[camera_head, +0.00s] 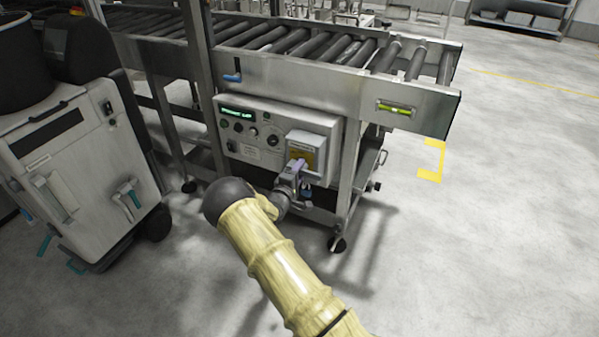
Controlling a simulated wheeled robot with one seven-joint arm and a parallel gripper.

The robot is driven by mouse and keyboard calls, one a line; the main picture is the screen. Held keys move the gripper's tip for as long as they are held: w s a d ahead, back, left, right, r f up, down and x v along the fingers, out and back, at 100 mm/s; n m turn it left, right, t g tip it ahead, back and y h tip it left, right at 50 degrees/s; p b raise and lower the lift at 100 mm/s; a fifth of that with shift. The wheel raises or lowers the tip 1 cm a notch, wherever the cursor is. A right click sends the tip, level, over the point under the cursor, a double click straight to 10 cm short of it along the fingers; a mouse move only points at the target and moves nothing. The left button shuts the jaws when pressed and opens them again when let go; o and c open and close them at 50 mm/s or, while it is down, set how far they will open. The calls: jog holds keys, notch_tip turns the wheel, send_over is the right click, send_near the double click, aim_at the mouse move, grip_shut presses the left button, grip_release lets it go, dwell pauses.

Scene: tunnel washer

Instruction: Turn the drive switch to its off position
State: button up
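A grey control panel (243,129) is mounted on the side of the roller conveyor frame. It carries a green lit display, several small knobs and a round dark dial (273,140). At its right end is a raised switch box (317,136) with a yellow label plate. The label is too small to read, and I cannot tell which control is the drive switch. My gripper (297,166) is right at the lower front of the switch box, over its yellow plate. A small blue item (307,191) shows just below it. My gripper's fingers are too small and covered to judge.
The roller conveyor (300,45) runs above the panel, on a metal frame with legs and castors. A blue lever (232,77) sticks out above the panel. A grey wheeled machine (85,150) stands at the left. The floor (480,220) to the right is clear.

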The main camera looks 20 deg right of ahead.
jog(key=shift+d, duration=0.15)
jog(key=p+v, duration=0.1)
jog(key=v, duration=1.6)
jog(key=shift+p, duration=0.4)
jog(key=shift+s, duration=0.15)
